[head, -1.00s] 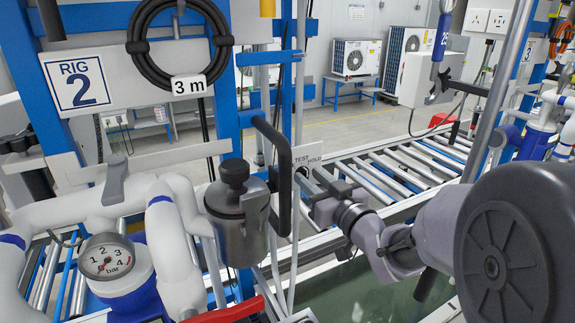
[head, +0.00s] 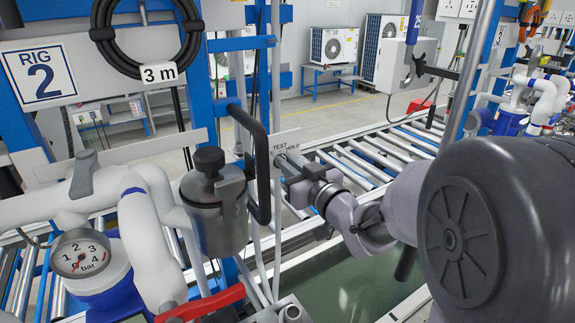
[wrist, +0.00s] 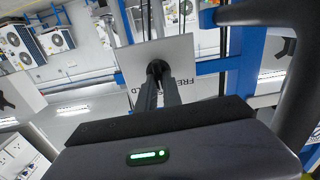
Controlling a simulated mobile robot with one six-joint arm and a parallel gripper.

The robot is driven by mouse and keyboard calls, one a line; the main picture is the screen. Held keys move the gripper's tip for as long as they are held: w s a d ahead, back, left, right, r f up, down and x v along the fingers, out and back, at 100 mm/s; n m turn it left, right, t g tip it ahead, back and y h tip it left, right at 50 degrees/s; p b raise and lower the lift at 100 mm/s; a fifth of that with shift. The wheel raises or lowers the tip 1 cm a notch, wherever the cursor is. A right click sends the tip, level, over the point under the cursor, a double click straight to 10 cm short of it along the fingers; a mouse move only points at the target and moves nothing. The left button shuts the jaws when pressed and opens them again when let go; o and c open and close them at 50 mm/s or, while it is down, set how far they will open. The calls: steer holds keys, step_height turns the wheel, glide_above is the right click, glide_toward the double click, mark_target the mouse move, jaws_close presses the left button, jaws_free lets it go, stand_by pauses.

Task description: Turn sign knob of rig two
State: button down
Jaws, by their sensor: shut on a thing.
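A small dark knob (wrist: 157,67) sits at the middle of the plate. My gripper (head: 284,163) reaches the plate from the right, and its fingers are shut on the knob. The fingertips (wrist: 158,76) also meet at the knob in the wrist view. The fingers hide most of the knob in the head view.
A black bent handle (head: 258,165) and a grey canister (head: 217,215) stand close left of the plate. A pressure gauge (head: 80,255), white pipes and a red lever (head: 200,302) are further left. A roller conveyor (head: 375,155) runs behind.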

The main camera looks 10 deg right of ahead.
steer(key=shift+s+a+f+n+b, duration=0.1)
steer(key=shift+a+n+b, duration=0.05)
steer(key=shift+n+b, duration=2.1)
steer(key=shift+a+f+n+b, duration=0.1)
steer(key=shift+a+n+b, duration=0.05)
steer(key=shift+n+b, duration=2.1)
steer(key=shift+r+b, duration=0.1)
steer(key=shift+b, duration=0.25)
steer(key=c, duration=1.5)
jaws_free()
steer(key=shift+s, duration=0.1)
